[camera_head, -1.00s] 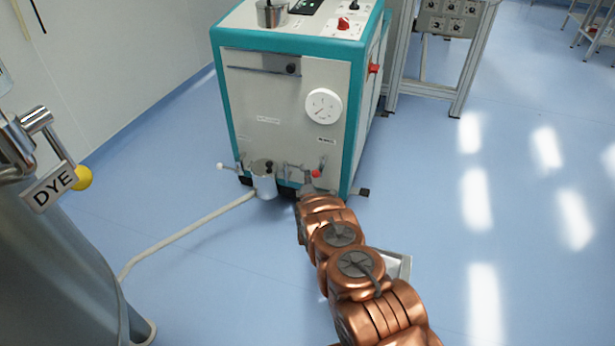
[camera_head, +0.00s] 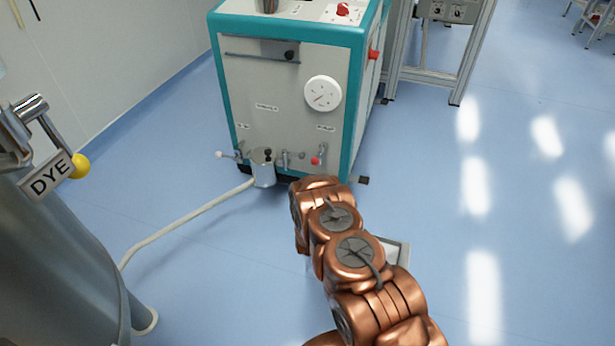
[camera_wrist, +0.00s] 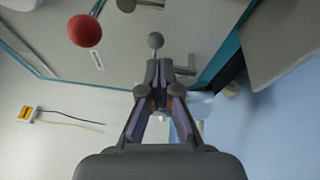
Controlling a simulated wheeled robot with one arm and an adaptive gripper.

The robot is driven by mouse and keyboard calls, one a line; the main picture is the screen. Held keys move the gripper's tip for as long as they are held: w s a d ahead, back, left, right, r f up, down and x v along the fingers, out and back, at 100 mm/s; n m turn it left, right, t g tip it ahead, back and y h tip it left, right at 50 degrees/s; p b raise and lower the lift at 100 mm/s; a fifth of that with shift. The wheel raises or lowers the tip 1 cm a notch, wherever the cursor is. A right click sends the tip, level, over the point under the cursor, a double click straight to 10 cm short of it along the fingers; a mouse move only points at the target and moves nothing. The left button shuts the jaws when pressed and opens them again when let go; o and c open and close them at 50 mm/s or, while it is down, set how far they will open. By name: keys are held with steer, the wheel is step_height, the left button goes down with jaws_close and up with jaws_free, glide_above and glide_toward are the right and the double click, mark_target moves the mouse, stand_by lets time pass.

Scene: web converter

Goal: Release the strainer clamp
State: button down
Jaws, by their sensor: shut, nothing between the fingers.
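The strainer (camera_head: 263,172) is a small upright metal pot low on the front of the teal-edged machine in the head view. A black knob (camera_head: 267,153) sits at its top; I cannot tell whether this is the clamp. My gripper is hidden behind my copper arm in the head view. In the wrist view my gripper (camera_wrist: 160,68) is shut and empty. A grey ball-ended lever (camera_wrist: 155,42) shows just beyond the fingertips; I cannot tell whether they touch. A pale shape behind the fingers is mostly covered.
A red ball knob (camera_head: 315,161) sits right of the strainer; a larger-looking red ball (camera_wrist: 85,31) shows in the wrist view. A pale hose (camera_head: 190,220) runs from the strainer across the floor toward the DYE tank (camera_head: 60,260).

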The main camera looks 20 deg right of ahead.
steer(key=shift+v, duration=1.05)
steer(key=w+a+r+m+g+y+p, duration=0.2)
steer(key=a+r+m+g+p, duration=0.15)
steer(key=r, duration=0.65)
steer(key=w+a+r+m+g+y+p, duration=0.1)
steer(key=a+r+m+g+p, duration=0.2)
steer(key=r, duration=0.6)
steer(key=s+a+r+m+g+y+p, duration=0.3)
steer(key=s+r+p, duration=0.55)
steer(key=r, duration=0.75)
steer(key=s+r+m+g+p, duration=0.2)
steer(key=s+r, duration=0.7)
steer(key=s, duration=0.7)
steer(key=s+d+r+m+g+p, duration=0.1)
steer(key=s+r+m+g+p, duration=0.2)
steer(key=s+r, duration=0.7)
steer(key=s+d+r+m+g+h+p, duration=0.1)
steer(key=s+r+g+p, duration=0.4)
steer(key=s, duration=1.9)
steer(key=shift+r+m+p, duration=0.8)
steer(key=shift+r+m, duration=0.05)
steer(key=shift+r, duration=1.45)
